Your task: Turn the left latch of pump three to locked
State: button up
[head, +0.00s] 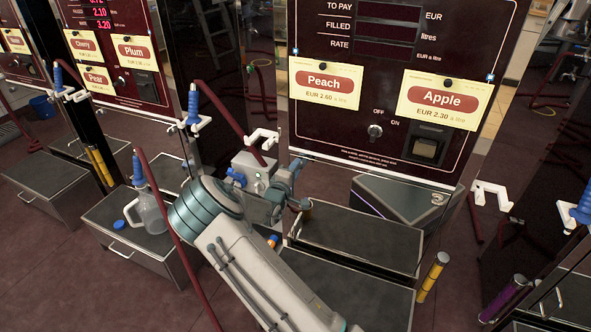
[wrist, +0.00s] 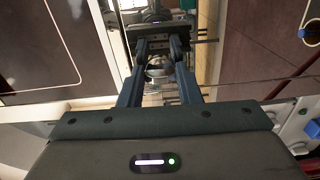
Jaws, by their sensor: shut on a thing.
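The pump with the Peach and Apple cards (head: 400,75) stands in front of me; no pump number is readable. My gripper (head: 297,196) is at the lower left of this pump's front. In the wrist view its fingers (wrist: 157,55) are close together around a small, round, silvery metal piece (wrist: 157,70). It appears to be the left latch, but the fingers hide most of it and I cannot tell its turn position. On the right side, a silver latch (head: 437,199) sits on a dark sloped housing (head: 400,204).
A dark-topped metal tray (head: 355,238) lies below the gripper. A clear jug (head: 150,215) stands on another tray to the left. A red hose (head: 170,240) passes close to my arm. A white hook (head: 262,138) and a yellow-banded cylinder (head: 432,277) are nearby.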

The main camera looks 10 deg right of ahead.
dwell(0.3)
jog(key=o, duration=1)
jog(key=shift+d, duration=0.1)
jog(key=shift+s, duration=0.1)
jog(key=v, duration=1.3)
jog(key=shift+s+a+p, duration=0.25)
jog(key=shift+s+p, duration=0.05)
